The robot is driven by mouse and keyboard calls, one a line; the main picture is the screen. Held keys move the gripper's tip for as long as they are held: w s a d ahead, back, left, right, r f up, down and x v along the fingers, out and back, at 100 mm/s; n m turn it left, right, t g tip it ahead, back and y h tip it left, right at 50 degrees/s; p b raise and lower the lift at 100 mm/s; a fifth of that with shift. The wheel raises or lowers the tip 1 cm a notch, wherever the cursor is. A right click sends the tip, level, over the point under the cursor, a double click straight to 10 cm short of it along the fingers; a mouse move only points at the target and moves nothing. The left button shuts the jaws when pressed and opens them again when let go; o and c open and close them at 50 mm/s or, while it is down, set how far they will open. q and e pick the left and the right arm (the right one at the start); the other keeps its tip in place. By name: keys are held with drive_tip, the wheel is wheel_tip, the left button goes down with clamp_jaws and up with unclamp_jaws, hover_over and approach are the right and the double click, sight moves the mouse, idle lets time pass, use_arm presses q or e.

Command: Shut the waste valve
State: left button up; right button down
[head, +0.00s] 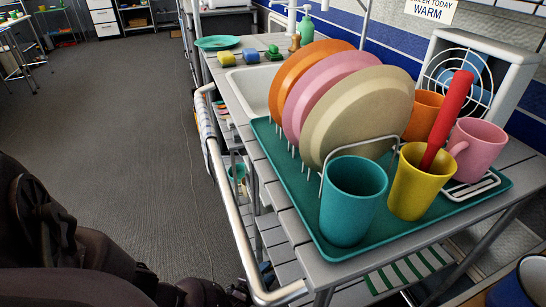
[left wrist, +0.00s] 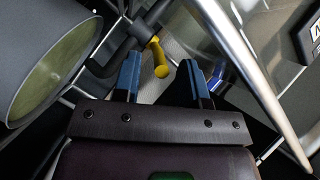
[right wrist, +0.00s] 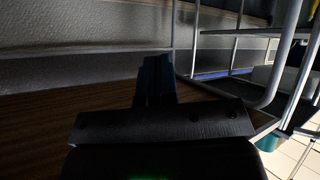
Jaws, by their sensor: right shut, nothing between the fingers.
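A yellow lever handle (left wrist: 159,62), which looks like the waste valve's, shows in the left wrist view on a dark pipe fitting. My left gripper (left wrist: 161,66) is open, its two blue fingers apart, with the handle appearing between or just beyond the tips; I cannot tell if they touch. In the head view my left gripper (head: 254,281) is low by the cart's front rail, partly hidden, and the valve is not visible. My right gripper (right wrist: 155,78) is shut and empty over a brown wood-like surface in the right wrist view.
A grey cylinder (left wrist: 50,60) with a greenish end lies left of the left fingers; a metal tube (left wrist: 250,75) runs on their right. A rail (head: 220,190) edges the cart, which carries a teal tray (head: 455,217) of plates and cups. The floor (head: 100,140) at left is open.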

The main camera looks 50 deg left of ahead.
use_arm(q)
drive_tip(key=shift+b+x, duration=0.3)
drive_tip(key=shift+x, duration=0.95)
clamp_jaws()
